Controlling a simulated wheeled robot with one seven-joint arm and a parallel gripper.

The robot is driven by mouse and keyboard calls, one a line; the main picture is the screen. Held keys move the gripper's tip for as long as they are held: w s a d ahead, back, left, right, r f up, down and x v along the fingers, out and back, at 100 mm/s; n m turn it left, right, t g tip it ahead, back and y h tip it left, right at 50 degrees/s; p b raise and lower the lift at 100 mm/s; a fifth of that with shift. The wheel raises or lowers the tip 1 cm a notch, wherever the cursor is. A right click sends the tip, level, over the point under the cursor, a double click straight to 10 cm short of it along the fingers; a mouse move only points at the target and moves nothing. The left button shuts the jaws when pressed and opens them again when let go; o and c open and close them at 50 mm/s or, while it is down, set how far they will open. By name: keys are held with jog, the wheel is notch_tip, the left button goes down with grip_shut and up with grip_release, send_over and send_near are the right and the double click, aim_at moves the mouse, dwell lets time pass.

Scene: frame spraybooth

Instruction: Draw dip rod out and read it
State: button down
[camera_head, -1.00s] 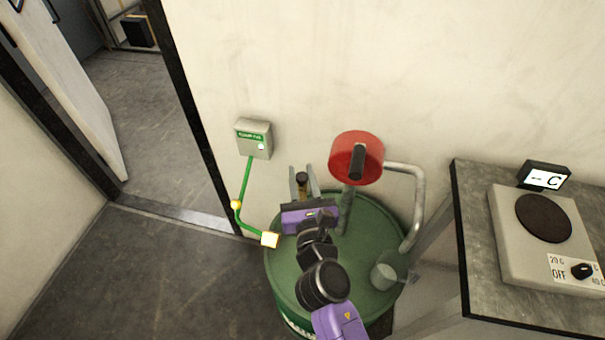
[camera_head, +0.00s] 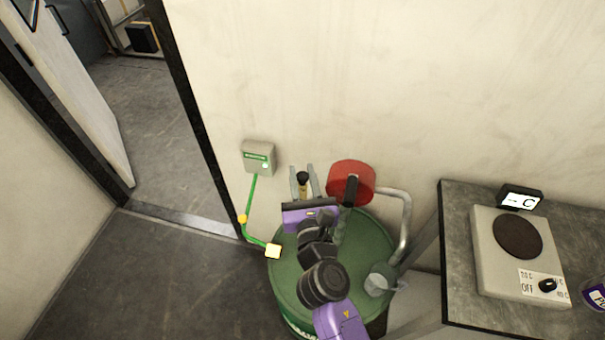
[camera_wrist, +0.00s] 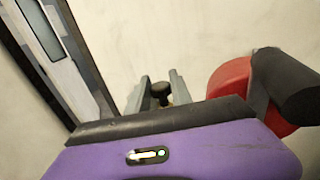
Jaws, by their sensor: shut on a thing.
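My gripper (camera_head: 303,180) is shut on the black knob (camera_head: 302,178) of the dip rod, one grey finger on each side. A short brass-coloured part shows below the knob. The knob also shows between the fingers in the wrist view (camera_wrist: 161,91). The rest of the rod is hidden behind my purple gripper body, so its marks and its lower end cannot be seen. The green drum (camera_head: 362,250) stands below my gripper. I cannot tell how far the rod is out of it.
A red cylinder with a black handle (camera_head: 351,180) and a grey pipe (camera_head: 405,225) stand close right of my gripper. A bench (camera_head: 455,255) holds a hotplate (camera_head: 520,255).

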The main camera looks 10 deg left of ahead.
jog(key=c, duration=1.2)
grip_release()
jog(key=shift+v, duration=3.95)
